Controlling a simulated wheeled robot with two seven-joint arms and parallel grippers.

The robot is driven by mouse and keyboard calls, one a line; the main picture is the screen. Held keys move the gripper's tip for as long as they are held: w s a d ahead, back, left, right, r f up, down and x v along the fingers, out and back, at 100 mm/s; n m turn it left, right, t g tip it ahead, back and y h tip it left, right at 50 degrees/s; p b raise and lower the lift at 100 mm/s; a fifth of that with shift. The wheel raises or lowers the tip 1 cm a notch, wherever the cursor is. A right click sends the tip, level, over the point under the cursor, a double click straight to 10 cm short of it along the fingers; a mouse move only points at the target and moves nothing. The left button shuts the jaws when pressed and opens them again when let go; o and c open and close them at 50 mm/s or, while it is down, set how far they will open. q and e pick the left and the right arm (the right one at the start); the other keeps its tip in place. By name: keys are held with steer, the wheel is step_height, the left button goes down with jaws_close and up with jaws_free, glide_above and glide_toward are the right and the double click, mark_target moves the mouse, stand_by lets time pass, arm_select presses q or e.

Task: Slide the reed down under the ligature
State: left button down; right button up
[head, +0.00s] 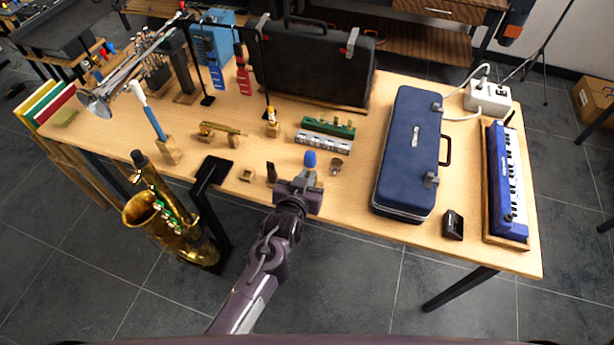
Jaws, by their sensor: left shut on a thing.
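My left gripper (308,184) is over the front edge of the table, near its middle. It is shut on a small blue-topped piece (310,159) that sticks up beyond the fingers. Its lower part is hidden by the fingers, and I cannot tell whether it is the reed. A small dark upright piece (271,172), like a mouthpiece, stands just left of the gripper. A small round metal piece (336,164), possibly the ligature, is just right of it. No reed under a ligature can be made out at this size. My right gripper is not in view.
A blue case (408,150) lies to the right, with a small black box (453,225) and a blue keyboard (507,180) beyond. A gold saxophone (165,215) stands off the front left edge. A green-and-silver harmonica set (326,133) lies behind the gripper.

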arm_select(q)
steer(key=shift+f, duration=0.15)
steer(key=c, duration=1.4)
jaws_free()
steer(key=shift+w, duration=0.1)
steer(key=b+v, duration=0.1)
steer(key=v, duration=0.7)
steer(key=shift+w, duration=0.1)
